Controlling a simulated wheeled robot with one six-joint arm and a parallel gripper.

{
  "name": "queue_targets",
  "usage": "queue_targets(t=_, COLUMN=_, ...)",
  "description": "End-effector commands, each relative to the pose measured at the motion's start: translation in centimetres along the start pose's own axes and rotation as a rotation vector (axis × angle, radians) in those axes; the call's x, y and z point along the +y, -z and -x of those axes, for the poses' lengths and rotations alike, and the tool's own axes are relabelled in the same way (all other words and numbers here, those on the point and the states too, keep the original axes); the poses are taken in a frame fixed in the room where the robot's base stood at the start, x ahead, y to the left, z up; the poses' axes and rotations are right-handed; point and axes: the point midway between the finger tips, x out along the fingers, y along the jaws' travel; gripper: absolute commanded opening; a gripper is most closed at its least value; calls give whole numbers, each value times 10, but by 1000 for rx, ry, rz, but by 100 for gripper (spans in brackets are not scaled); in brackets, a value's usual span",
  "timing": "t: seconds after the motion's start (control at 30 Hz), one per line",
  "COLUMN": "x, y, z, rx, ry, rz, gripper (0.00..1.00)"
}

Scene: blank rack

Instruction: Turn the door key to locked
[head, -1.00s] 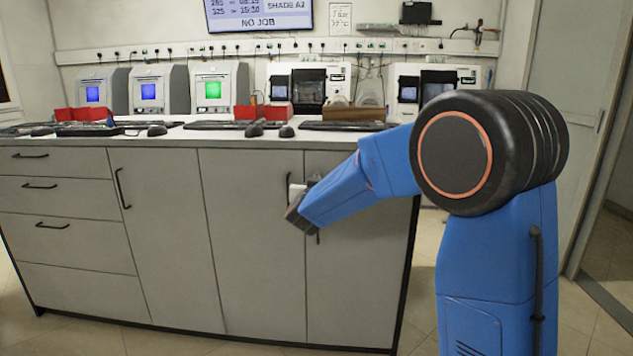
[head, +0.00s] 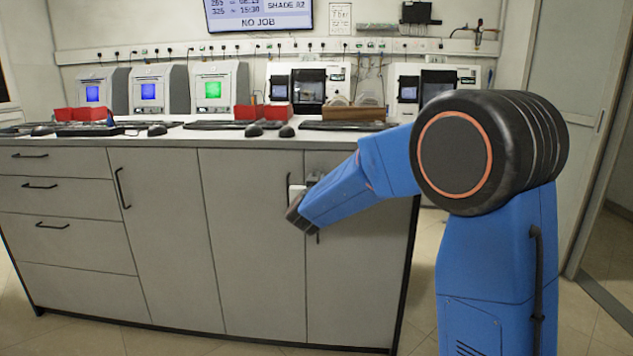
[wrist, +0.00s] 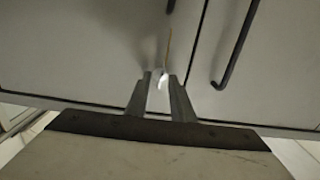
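The cabinet door (head: 355,270) with a dark handle is at the front right of the bench in the head view. My gripper (head: 300,215) is up against this door, near its left edge. In the wrist view the two grey fingers of my gripper (wrist: 161,84) stand on either side of a small bright piece (wrist: 160,78), which looks like the key. A thin brownish strip (wrist: 168,45) shows just beyond it. The fingertips are close to the piece; whether they press on it is unclear. The key's angle is hard to read, and my arm hides it in the head view.
A dark bar handle (wrist: 237,45) is right of the fingers in the wrist view. The bench top (head: 170,136) carries red trays, keyboards, mice and several machines. Drawers (head: 65,205) are at the left. Open floor (head: 425,265) lies right of the bench.

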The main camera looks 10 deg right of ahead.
Motion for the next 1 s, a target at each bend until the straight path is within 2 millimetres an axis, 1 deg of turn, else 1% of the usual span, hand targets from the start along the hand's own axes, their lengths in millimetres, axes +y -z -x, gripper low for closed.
queue_targets(t=0.17, x=0, y=1, z=7, rx=1, ry=1, rz=0, gripper=22)
queue_targets(t=0.27, x=-1, y=0, z=20, rx=0, ry=2, rz=0, gripper=22)
queue_targets(t=0.8, x=-1, y=0, z=126, rx=0, ry=3, rz=-1, gripper=22)
queue_targets(t=1.0, x=-1, y=0, z=157, rx=1, ry=3, rz=0, gripper=22)
